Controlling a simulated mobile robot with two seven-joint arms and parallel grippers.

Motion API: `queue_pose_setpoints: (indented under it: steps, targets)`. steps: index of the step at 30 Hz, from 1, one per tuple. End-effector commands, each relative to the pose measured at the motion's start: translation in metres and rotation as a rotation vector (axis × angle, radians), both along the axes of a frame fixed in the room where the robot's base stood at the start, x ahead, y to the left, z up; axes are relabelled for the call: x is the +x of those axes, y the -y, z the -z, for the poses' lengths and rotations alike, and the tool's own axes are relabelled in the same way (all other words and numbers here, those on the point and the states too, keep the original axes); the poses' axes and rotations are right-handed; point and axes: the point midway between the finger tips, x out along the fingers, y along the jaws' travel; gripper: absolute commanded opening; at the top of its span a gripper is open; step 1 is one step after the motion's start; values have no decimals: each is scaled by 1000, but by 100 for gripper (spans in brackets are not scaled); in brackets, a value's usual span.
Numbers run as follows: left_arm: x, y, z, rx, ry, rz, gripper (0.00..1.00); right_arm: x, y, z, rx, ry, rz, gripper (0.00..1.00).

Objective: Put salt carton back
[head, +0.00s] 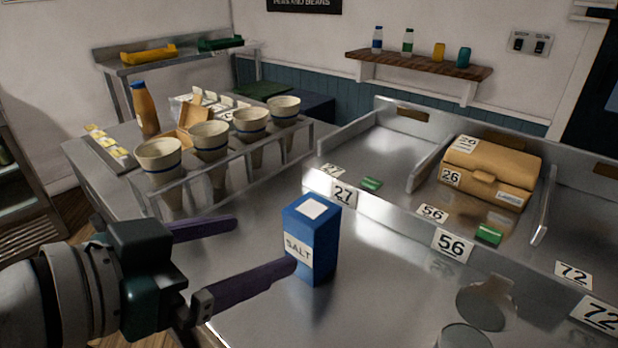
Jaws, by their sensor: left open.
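The salt carton (325,250) is a blue upright box with a white "SALT" label and a white patch on top. It stands on the steel counter (390,300) in front of the compartment marked 27. My left gripper (265,243) comes in from the left with its two purple fingers spread apart. The nearer fingertip is at the carton's left side in the picture; I cannot tell whether it touches. The farther finger ends short of the carton, to its left. Nothing is between the fingers. My right gripper is not in view.
Several paper cups (210,140) stand in a rack on the left, with a sauce bottle (145,108) behind. Steel dividers mark compartments 27, 56 and 72. A round metal container (464,336) is at the front right.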

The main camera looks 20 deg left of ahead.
Motion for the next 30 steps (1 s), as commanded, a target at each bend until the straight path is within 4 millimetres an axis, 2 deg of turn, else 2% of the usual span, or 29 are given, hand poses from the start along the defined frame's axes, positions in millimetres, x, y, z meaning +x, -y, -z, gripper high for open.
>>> queue_pose_setpoints:
  steps: [5, 8, 12, 15, 18, 21, 30]
  targets:
    - [-27, 13, 16, 47, -163, 24, 100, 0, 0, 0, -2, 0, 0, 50]
    - [-58, 16, 31, 107, -342, 11, 100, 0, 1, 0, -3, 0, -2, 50]
    - [-105, 3, 42, 188, -586, -65, 100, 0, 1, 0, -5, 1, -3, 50]
    - [-133, -7, 43, 224, -718, -130, 100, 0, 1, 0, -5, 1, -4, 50]
    - [-150, -14, 42, 243, -795, -173, 100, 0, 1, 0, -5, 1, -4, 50]
    - [-157, -17, 42, 250, -823, -191, 100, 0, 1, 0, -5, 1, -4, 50]
    - [-157, -17, 42, 250, -824, -189, 100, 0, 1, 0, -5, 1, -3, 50]
